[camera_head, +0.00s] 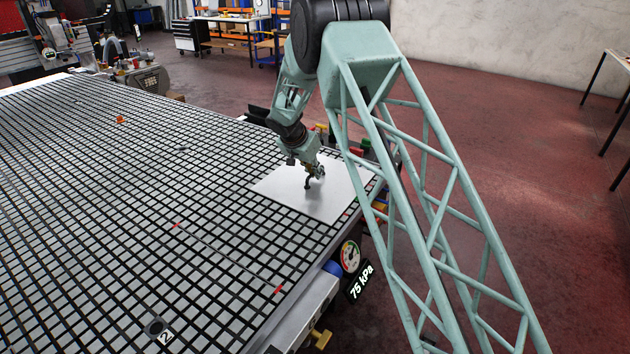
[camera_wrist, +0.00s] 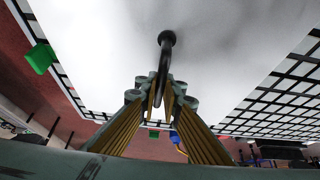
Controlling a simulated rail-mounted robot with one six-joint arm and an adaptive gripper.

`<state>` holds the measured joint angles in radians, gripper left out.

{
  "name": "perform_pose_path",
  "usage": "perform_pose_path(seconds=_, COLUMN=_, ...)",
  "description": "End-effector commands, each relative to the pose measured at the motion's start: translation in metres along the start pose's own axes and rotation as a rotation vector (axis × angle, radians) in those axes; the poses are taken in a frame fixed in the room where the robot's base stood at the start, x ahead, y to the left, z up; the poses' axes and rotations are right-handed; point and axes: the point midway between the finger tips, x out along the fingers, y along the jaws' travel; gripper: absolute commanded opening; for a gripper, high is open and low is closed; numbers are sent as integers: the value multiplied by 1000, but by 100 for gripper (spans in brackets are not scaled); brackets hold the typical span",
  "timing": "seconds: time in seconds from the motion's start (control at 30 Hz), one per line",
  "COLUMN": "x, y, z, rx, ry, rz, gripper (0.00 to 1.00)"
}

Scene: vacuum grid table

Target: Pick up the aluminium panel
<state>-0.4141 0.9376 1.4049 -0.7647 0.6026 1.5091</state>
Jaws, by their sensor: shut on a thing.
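The aluminium panel (camera_head: 335,203) is a flat pale sheet at the right edge of the black-lined grid table. It fills much of the wrist view (camera_wrist: 225,55). A curved black handle (camera_wrist: 166,45) with a round foot meets its face. My gripper (camera_head: 311,176) is over the middle of the panel. In the wrist view its fingers (camera_wrist: 161,92) are shut around the handle's shaft. The panel looks flat on the grid, and I cannot tell whether there is a gap under it. My arm hides part of the panel's right side.
The grid table (camera_head: 150,200) is mostly bare, with small red marks and an orange piece (camera_head: 120,119). A pressure gauge (camera_head: 350,256) with a "75 kPa" sign (camera_head: 361,282) stands at the table's right edge. A green block (camera_wrist: 40,58) is beside the panel in the wrist view.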

Motion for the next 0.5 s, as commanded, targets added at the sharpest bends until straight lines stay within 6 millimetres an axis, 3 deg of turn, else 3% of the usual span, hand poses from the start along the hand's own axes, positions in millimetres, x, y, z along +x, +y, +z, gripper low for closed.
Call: perform_pose_path(seconds=0.5, x=-19, y=-1, z=-12, rx=2, ry=3, rz=-3, gripper=0)
